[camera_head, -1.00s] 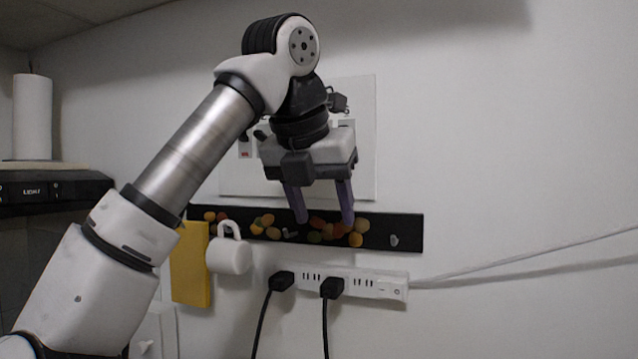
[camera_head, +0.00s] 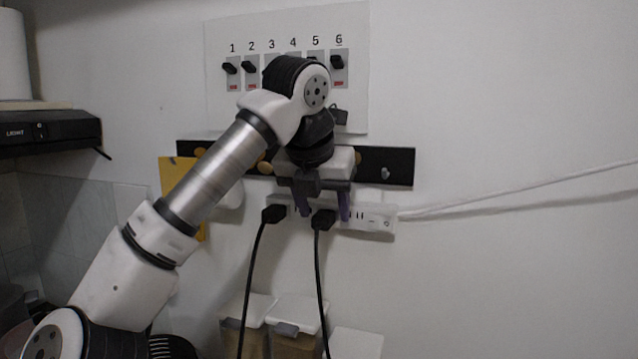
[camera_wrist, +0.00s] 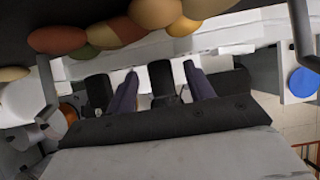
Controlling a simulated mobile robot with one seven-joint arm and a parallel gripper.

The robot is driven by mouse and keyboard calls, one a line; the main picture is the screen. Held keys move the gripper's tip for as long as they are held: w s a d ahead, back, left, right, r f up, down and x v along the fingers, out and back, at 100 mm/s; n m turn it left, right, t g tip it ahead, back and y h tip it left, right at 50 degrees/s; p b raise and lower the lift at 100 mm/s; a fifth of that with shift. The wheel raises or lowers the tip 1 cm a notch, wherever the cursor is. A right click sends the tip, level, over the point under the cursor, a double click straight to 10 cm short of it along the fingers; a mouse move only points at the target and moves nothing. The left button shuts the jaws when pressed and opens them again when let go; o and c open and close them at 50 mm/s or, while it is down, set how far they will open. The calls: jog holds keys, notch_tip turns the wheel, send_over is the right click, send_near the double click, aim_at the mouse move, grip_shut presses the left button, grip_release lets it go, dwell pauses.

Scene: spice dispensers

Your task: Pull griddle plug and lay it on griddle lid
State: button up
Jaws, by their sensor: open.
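Two black plugs sit in a white power strip (camera_head: 378,218) on the wall. The left plug (camera_head: 273,213) and the right plug (camera_head: 323,220) each have a black cord hanging down. My gripper (camera_head: 324,210) is open, its purple fingers pointing down at the strip, one on each side of the right plug. The wrist view shows the right plug (camera_wrist: 160,78) between the fingers and the left plug (camera_wrist: 98,90) outside them. Contact with the plug cannot be told. No label marks which plug is the griddle's, and I cannot identify the griddle lid.
A dark rail (camera_head: 400,166) with colored round pieces (camera_wrist: 155,12) runs just above the strip, close to my gripper. A numbered switch panel (camera_head: 220,110) is higher up. Lidded containers (camera_head: 297,312) stand below. A white cable (camera_head: 520,187) runs right along the wall.

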jog(key=shift+w+f, duration=0.1)
jog(key=shift+f, duration=0.1)
grip_shut()
dwell(0.5)
